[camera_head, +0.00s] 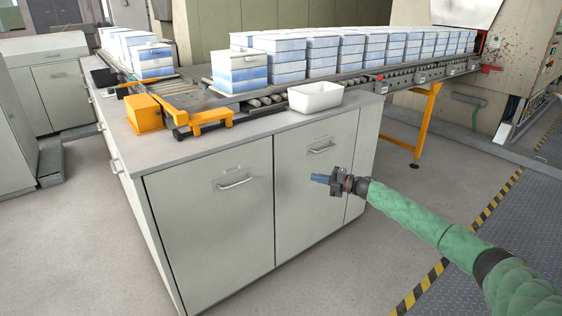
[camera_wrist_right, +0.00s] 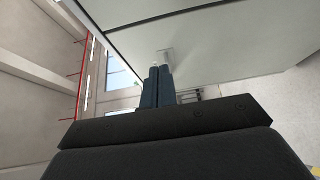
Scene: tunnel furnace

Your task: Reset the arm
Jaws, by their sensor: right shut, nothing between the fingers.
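My right arm, in a green sleeve, comes in from the lower right of the head view. Its gripper (camera_head: 320,179) is in front of the cabinet (camera_head: 220,215), below the counter top, pointing left. In the right wrist view the two blue fingers (camera_wrist_right: 158,86) are together, with nothing between them. A cabinet handle shows just beyond their tips in that view. Whether the fingers touch the cabinet front cannot be told. My left gripper is not in view.
A white bin (camera_head: 315,97) stands on the counter top (camera_head: 215,147) near its right end. Blue-and-white boxes (camera_head: 240,72) line the roller conveyor behind. An orange block (camera_head: 144,113) sits at the left. Floor right of the cabinet is clear up to the yellow-black stripe (camera_head: 440,268).

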